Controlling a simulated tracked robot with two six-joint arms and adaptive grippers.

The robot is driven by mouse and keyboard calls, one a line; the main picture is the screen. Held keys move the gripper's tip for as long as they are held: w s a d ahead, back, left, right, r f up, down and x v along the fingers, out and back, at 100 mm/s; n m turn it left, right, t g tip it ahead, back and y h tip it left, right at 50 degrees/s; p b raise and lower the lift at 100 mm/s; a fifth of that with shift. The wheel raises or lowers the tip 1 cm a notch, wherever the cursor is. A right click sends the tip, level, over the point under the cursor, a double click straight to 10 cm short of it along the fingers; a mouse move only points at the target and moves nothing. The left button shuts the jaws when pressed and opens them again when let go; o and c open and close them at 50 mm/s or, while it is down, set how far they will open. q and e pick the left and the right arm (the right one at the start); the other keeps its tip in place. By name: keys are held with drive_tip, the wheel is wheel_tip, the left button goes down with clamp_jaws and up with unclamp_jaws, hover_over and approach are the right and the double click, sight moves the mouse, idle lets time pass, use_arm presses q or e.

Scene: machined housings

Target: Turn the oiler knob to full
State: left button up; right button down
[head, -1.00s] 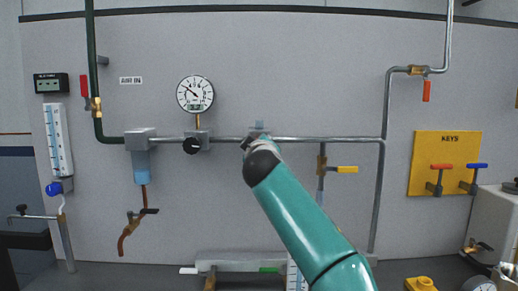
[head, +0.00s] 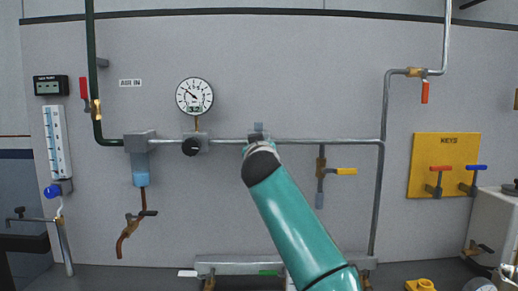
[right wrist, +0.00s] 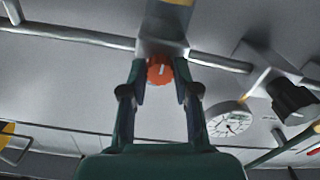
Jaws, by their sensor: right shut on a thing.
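The orange-red oiler knob (right wrist: 160,70), with a pale mark on its face, sits under the grey oiler body (right wrist: 163,28) in the right wrist view. My right gripper (right wrist: 160,76) is shut on the knob, one finger on each side. In the head view my teal right arm reaches up to the oiler (head: 259,130) on the horizontal pipe and hides the knob and most of the oiler. Only a bluish-grey top part shows there. My left gripper is not in view.
The pipe (head: 330,141) runs along the wall panel. Left of the oiler are a black regulator knob (head: 191,147), a round gauge (head: 195,96) and a blue-bowled filter (head: 139,162). Right of it is a yellow-handled valve (head: 346,171). A yellow key board (head: 443,150) hangs further right.

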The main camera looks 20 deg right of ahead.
drive_tip(key=shift+w+a+f, duration=0.15)
drive_tip(key=shift+f, duration=0.35)
drive_tip(key=c, duration=0.9)
unclamp_jaws()
drive_tip(key=shift+r, duration=0.15)
drive_tip(key=shift+o, duration=0.2)
drive_tip(key=shift+r, duration=0.25)
drive_tip(key=shift+s, duration=0.3)
drive_tip(key=v, duration=1.1)
drive_tip(key=shift+s, duration=0.2)
drive_tip(key=shift+f, duration=0.15)
